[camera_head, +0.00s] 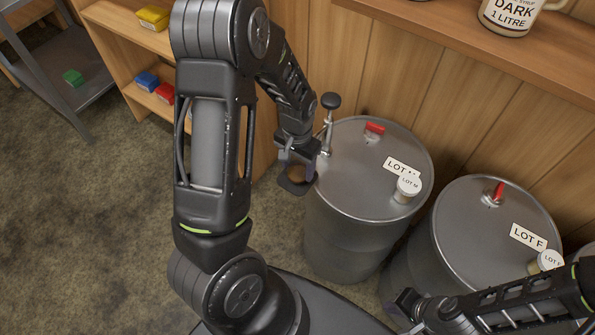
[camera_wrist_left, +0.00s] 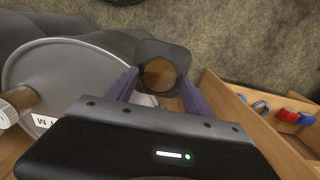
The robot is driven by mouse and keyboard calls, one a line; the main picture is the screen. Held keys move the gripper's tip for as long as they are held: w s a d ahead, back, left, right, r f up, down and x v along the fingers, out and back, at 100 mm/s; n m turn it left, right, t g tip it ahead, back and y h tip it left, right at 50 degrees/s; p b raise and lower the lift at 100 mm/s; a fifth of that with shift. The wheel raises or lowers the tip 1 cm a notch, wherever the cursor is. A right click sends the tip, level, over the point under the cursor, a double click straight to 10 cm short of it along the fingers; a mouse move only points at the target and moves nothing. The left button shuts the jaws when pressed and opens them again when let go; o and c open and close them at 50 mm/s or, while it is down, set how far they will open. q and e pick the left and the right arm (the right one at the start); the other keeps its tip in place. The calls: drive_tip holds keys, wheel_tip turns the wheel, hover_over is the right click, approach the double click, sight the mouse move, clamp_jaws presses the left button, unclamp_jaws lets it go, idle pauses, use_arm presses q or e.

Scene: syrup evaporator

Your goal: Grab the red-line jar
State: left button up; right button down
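My left gripper (camera_head: 297,172) is beside the left drum's rim, above the floor. Its purple fingers (camera_wrist_left: 160,88) lie on both sides of a dark vessel (camera_wrist_left: 177,54) with a round amber-brown middle, seen from above. The vessel also shows below the gripper in the head view (camera_head: 296,187), with no support visible under it. No red line shows on it, so I cannot tell whether it is the red-line jar. My right gripper (camera_head: 408,304) is low at the right, by the right drum's side; its opening is unclear.
The left drum (camera_head: 350,185) carries a black-knobbed fitting (camera_head: 330,101) close to my left gripper. The LOT F drum (camera_head: 470,235) stands to its right. A shelf (camera_head: 450,38) with a DARK mug (camera_head: 507,14) is above. Open floor (camera_head: 90,230) lies left.

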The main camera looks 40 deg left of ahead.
use_arm(q)
clamp_jaws()
idle(0.4)
drive_tip(key=shift+r, duration=0.15)
drive_tip(key=shift+r, duration=0.55)
drive_tip(key=shift+s, duration=0.6)
drive_tip(key=s+p, duration=1)
drive_tip(key=s, duration=0.6)
drive_tip(key=shift+s+d, duration=0.2)
drive_tip(key=shift+s, duration=0.15)
